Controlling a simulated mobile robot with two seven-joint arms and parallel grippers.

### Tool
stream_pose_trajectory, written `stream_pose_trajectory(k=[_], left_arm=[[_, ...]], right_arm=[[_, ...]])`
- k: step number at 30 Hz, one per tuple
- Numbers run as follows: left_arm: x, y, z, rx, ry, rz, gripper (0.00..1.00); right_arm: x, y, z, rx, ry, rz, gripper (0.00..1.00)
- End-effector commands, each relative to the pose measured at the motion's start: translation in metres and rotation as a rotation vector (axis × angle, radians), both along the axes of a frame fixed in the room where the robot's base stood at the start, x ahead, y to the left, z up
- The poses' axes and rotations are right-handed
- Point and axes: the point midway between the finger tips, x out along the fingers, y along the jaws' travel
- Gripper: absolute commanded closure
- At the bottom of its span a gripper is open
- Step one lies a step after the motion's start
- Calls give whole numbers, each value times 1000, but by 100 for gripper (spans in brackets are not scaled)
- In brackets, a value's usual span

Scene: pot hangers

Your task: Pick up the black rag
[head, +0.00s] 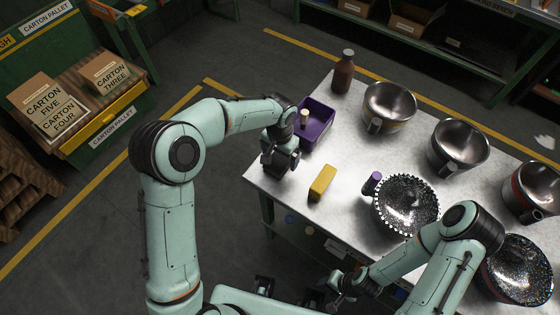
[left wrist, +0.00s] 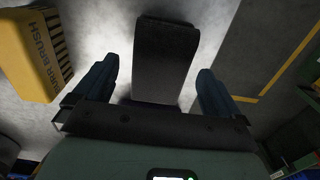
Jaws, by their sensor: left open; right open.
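In the left wrist view, a dark grey-black block-like piece (left wrist: 166,42), which I take to be the black rag, lies on the pale table top between the two fingers of my left gripper (left wrist: 158,68). The fingers are apart, with a gap on each side of it. In the head view my left gripper (head: 280,165) points down at the table's left edge; it covers that spot, so I cannot make out the rag there. My right gripper (head: 338,288) is open and empty, low by the table's front side.
A yellow burr brush (head: 322,183) lies close to the left gripper; it also shows in the left wrist view (left wrist: 27,55). A purple bin (head: 318,124) and a brown bottle (head: 343,72) stand behind. Several metal pots (head: 458,143) fill the table's right side.

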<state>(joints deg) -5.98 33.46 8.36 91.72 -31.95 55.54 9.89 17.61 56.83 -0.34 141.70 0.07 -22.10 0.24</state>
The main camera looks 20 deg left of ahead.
Motion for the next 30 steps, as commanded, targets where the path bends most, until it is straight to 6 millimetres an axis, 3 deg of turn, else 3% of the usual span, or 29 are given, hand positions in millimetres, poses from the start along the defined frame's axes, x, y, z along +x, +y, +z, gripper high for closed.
stream_pose_trajectory(k=[6,13,14,18,19,30], left_arm=[[0,0,-24,0,0,1,2],[0,0,-25,0,-1,1,2],[0,0,-25,0,-1,0,9],[0,0,-25,0,-1,0,54],[0,0,-25,0,-1,0,58],[1,0,-16,0,-3,0,58]], right_arm=[[0,0,0,0,0,0,53],[0,0,0,0,0,0,53],[0,0,0,0,0,0,53],[0,0,0,0,0,0,53],[0,0,0,0,0,0,53],[0,0,0,0,-1,0,53]])
